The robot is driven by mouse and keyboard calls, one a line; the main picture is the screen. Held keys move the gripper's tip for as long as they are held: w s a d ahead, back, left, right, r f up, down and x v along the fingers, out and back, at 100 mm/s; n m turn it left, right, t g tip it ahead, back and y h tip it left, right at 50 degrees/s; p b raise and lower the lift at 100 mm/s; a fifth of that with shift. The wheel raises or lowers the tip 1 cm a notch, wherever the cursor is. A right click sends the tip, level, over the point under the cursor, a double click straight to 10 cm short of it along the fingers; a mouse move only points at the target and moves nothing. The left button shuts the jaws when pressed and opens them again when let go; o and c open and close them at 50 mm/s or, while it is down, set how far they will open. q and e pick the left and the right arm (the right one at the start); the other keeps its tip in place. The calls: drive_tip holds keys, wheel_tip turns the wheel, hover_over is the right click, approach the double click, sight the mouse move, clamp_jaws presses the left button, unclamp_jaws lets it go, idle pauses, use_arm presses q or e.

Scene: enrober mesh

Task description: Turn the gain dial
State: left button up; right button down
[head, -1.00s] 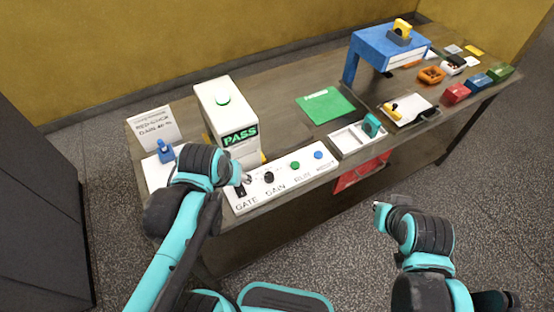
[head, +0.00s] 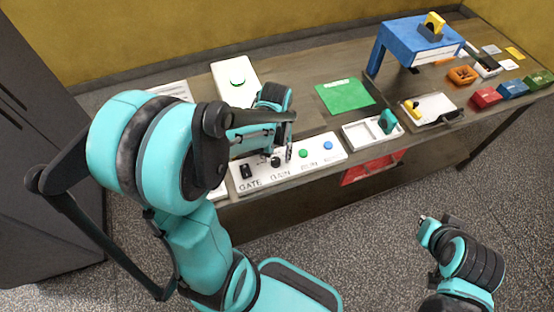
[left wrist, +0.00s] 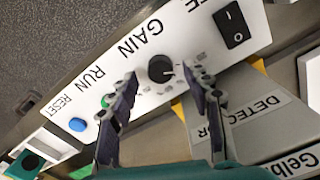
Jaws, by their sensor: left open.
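The gain dial is a black round knob (head: 276,161) on the white control panel (head: 318,157), between the gate switch and the green button. In the left wrist view the dial (left wrist: 160,69) shows a white pointer mark towards its right side. My left gripper (head: 284,149) is over the panel at the dial. Its fingers (left wrist: 160,78) are spread open in the left wrist view, with the dial seen between the tips; I cannot tell if they touch it. My right gripper (head: 424,222) is low at the right, away from the table, too small to read.
The black gate switch (left wrist: 232,27), green run button (head: 303,153) and blue reset button (head: 328,145) flank the dial. A white tray (head: 355,132) is to the right. A green sheet (head: 345,95) lies behind.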

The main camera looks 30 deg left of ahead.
use_arm(q)
drive_tip(key=shift+f, duration=0.9)
clamp_jaws()
